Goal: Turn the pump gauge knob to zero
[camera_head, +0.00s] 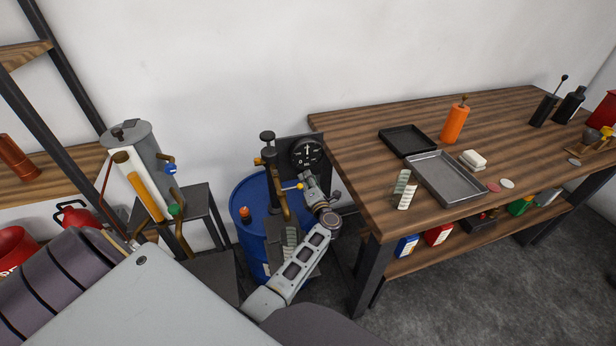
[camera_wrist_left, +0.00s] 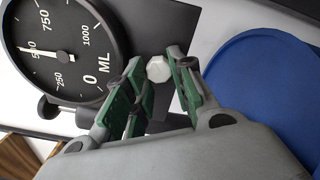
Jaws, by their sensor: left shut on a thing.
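The pump (camera_head: 268,170) stands on a blue drum, with a black round gauge (camera_head: 307,153) on a dark plate. In the left wrist view the gauge (camera_wrist_left: 62,52) is marked in ML, and its white needle points near 500, away from 0. A small white faceted knob (camera_wrist_left: 158,69) sits beside the dial. My left gripper (camera_head: 312,182) is at the plate just below the gauge. In the left wrist view its green-padded fingers (camera_wrist_left: 158,90) are shut on the knob, one on each side. My right gripper is not in view.
The blue drum (camera_head: 248,200) is beneath the pump and fills the right of the wrist view. A wooden workbench (camera_head: 350,150) with trays stands close on the right. A grey tank (camera_head: 140,145) with brown pipes is on the left. The wall is close behind.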

